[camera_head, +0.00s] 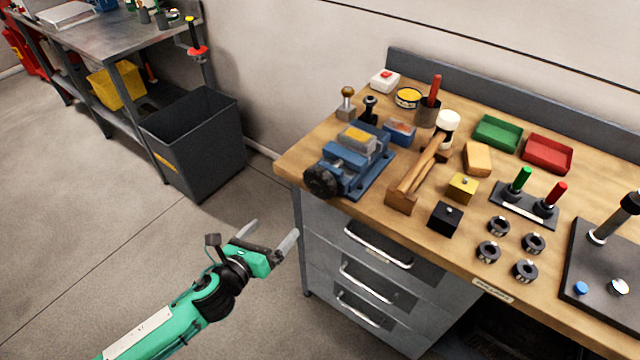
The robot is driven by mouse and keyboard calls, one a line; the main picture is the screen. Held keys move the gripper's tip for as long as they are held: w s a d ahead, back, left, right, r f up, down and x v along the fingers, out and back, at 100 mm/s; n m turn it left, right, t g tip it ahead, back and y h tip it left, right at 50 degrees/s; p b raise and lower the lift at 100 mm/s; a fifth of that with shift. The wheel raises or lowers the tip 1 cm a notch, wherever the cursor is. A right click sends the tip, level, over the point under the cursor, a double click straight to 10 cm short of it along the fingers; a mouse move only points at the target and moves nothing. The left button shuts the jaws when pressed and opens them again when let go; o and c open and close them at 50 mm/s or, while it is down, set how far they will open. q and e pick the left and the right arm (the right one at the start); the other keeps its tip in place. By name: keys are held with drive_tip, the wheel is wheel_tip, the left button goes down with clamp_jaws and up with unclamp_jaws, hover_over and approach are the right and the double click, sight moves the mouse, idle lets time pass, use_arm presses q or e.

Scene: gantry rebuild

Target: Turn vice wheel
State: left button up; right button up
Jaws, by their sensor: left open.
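My left gripper (270,234) is open and empty, in the air left of the bench drawers. In the picture it is below and to the left of the wheel, apart from it. My right gripper is not in view.
The workbench (470,248) also holds a mallet (424,160), small blocks, black rings, a green tray (497,132) and a red tray (547,152). A grey bin (195,145) stands on the floor at the left. The floor between bin and bench is clear.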

sight(317, 186)
use_arm(q)
drive_tip(key=s+d+r+m+h, duration=0.3)
drive_tip(key=s+r+m, duration=0.15)
drive_tip(key=r, duration=0.35)
drive_tip(key=shift+m, duration=0.55)
drive_tip(key=x, duration=0.2)
drive_tip(key=r+p+x, duration=0.1)
drive_tip(key=x, duration=0.2)
drive_tip(key=p+x, duration=0.1)
drive_tip(key=x, duration=0.2)
drive_tip(key=shift+w+r, duration=0.2)
drive_tip(key=shift+r, duration=0.05)
drive_tip(key=x, duration=0.5)
drive_tip(key=shift+w+p, duration=0.15)
drive_tip(key=shift+p, duration=0.2)
drive_tip(key=shift+w+d+f, duration=0.1)
drive_tip(key=shift+w+d, duration=0.1)
drive_tip(key=shift+w, duration=0.15)
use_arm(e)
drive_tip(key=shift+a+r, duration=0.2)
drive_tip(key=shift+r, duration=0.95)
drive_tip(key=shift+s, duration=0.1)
use_arm(q)
drive_tip(key=c, duration=1)
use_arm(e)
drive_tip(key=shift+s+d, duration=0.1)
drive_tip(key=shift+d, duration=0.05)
